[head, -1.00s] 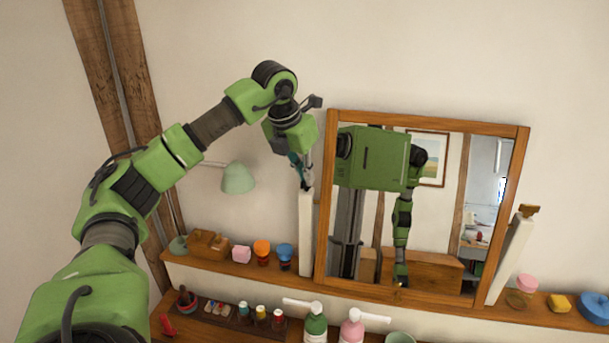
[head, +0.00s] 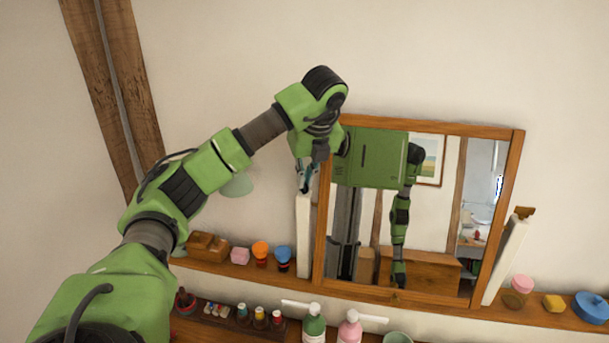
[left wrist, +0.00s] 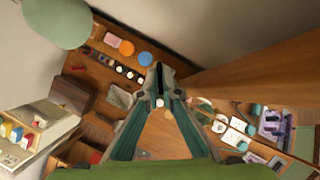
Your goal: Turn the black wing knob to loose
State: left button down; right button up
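My left gripper (head: 305,188) reaches down to the top of the white post (head: 303,235) at the left side of the wood-framed mirror (head: 322,215). In the left wrist view its fingers (left wrist: 160,88) come together at the tips, with a narrow black strip between them. This strip appears to be a wing of the black wing knob (left wrist: 160,86); the rest of the knob is hidden by the fingers. My right gripper is not directly in view; an arm of mine shows only as a reflection in the mirror.
A pale green lamp shade (head: 237,186) is partly behind my arm. Pump bottles (head: 314,322) stand below. The wall above is clear.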

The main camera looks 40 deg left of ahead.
pick_arm(q)
jog(key=n+g+p, duration=0.1)
jog(key=n+p, duration=0.1)
jog(key=n, duration=0.1)
jog(key=shift+w+r+p, duration=0.1)
jog(key=shift+r+p, duration=0.1)
jog(key=shift+p, duration=0.1)
jog(key=shift+f+n+g+y+p, duration=0.15)
jog(key=shift+n+g+y+p, duration=0.25)
jog(key=shift+n+p, duration=0.55)
jog(key=shift+n, duration=0.25)
jog(key=c, duration=2.2)
grip_release()
jog(key=shift+c, duration=0.2)
